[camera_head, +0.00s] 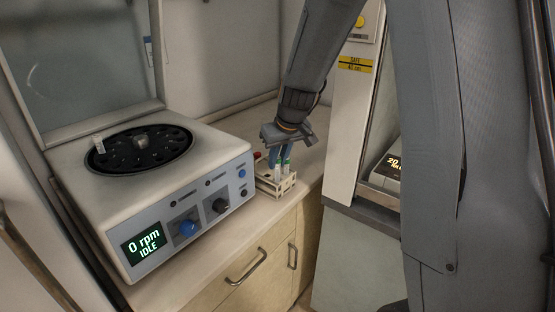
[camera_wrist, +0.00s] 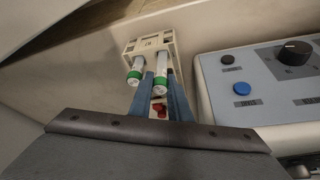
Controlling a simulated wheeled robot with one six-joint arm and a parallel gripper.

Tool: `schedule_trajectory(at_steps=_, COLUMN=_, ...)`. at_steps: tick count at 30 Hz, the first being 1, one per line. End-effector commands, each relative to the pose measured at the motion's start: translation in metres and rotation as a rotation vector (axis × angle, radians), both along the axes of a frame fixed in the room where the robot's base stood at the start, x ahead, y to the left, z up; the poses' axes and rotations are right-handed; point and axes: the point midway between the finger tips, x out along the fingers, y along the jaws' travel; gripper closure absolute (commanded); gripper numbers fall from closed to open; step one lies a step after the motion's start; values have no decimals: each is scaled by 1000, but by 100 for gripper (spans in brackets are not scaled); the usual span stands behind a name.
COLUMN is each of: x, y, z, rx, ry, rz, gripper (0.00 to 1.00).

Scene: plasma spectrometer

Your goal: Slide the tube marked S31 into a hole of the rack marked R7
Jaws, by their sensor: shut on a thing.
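The rack (camera_wrist: 134,46) is a small pale block with holes, with a dark mark too small to read surely. It also shows on the counter beside the centrifuge in the head view (camera_head: 276,187). My gripper (camera_wrist: 160,82) points down over it, its blue fingers shut on a clear tube with a green cap (camera_wrist: 160,89). A second green-capped tube (camera_wrist: 135,73) stands in the rack beside it. No tube marking is readable, so I cannot tell which is S31. The held tube's lower end is at the rack; how deep it sits is unclear.
The centrifuge (camera_head: 190,215), reading 0 rpm IDLE, stands close on the left. A white cabinet (camera_head: 345,130) stands on the right.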

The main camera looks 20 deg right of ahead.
Motion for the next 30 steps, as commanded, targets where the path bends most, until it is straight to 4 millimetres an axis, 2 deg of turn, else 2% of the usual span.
schedule_trajectory(at_steps=18, x=0, y=0, z=-18, rx=0, ry=0, rz=0, gripper=100)
schedule_trajectory(at_steps=27, x=0, y=0, z=-18, rx=0, ry=0, rz=0, gripper=100)
schedule_trajectory(at_steps=28, x=0, y=0, z=-18, rx=0, ry=0, rz=0, gripper=80)
schedule_trajectory(at_steps=30, x=0, y=0, z=-18, rx=0, ry=0, rz=0, gripper=68)
